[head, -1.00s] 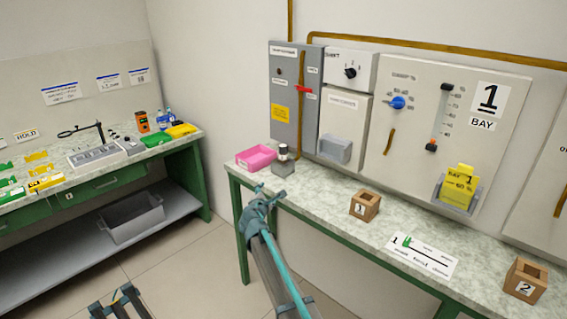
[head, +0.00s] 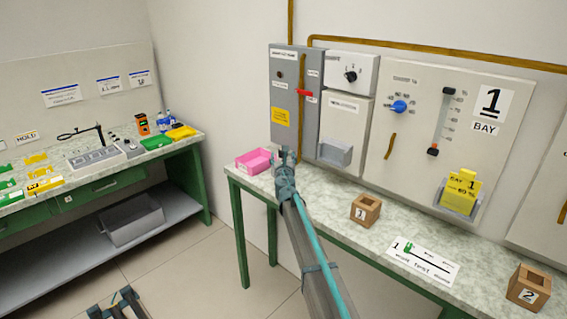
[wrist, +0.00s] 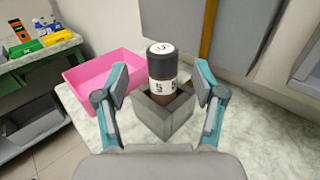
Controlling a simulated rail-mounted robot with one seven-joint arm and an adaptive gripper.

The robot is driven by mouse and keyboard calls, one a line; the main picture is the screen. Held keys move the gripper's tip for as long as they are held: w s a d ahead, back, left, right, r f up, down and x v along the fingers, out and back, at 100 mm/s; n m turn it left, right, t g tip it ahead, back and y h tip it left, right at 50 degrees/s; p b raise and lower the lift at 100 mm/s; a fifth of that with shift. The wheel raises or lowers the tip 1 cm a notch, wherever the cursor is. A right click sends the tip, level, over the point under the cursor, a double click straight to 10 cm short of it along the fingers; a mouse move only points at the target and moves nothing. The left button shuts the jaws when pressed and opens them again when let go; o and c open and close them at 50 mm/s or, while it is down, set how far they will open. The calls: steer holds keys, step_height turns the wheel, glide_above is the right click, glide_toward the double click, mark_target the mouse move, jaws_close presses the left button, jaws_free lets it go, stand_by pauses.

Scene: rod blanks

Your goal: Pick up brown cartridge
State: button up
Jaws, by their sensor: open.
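The brown cartridge (wrist: 162,75) stands upright in a grey square holder (wrist: 164,115) on the bench, in the middle of the wrist view. It has a white top with a dark mark and a white label band. My gripper (wrist: 161,82) is open, with one finger on each side of the cartridge in the picture; I cannot tell how far the cartridge is beyond the fingertips. In the head view my gripper (head: 284,155) is at the left end of the bench and hides the cartridge and its holder.
A pink tray (head: 254,160) sits just left of the holder. The grey wall panel (head: 296,95) rises close behind. A wooden block marked 1 (head: 365,208) and a white card (head: 424,261) lie further right on the bench. Bench surface between them is clear.

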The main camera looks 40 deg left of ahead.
steer(key=x, duration=0.5)
steer(key=shift+w+f, duration=0.2)
steer(key=shift+f, duration=0.1)
jaws_close()
